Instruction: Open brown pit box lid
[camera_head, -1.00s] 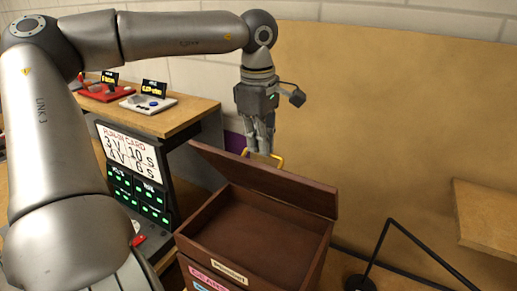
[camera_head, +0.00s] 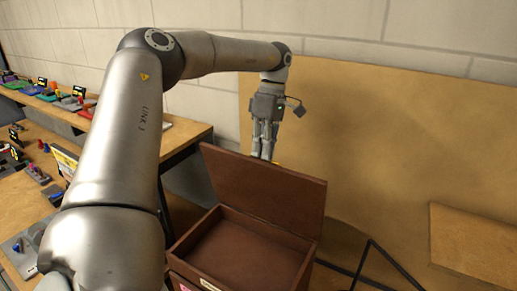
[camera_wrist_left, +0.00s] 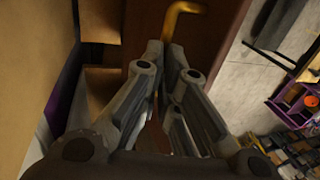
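The brown pit box (camera_head: 200,250) stands low at the centre of the head view, with its top open and its inside showing. Its brown lid (camera_head: 265,192) stands raised at the far side, its inner face toward me. My left gripper (camera_head: 262,158) is behind the lid's top edge, pointing down. In the left wrist view the fingertips of my left gripper (camera_wrist_left: 164,48) are close together, and the yellow handle (camera_wrist_left: 185,8) runs in between them. The lid's brown outer face (camera_wrist_left: 225,20) lies beyond. The lid partly hides the fingertips in the head view. My right gripper is out of view.
A wooden shelf (camera_head: 188,131) with small coloured items is at the left. A tan wall panel (camera_head: 400,130) stands behind the lid. A wooden ledge (camera_head: 475,240) and a thin black stand (camera_head: 385,262) are at the right.

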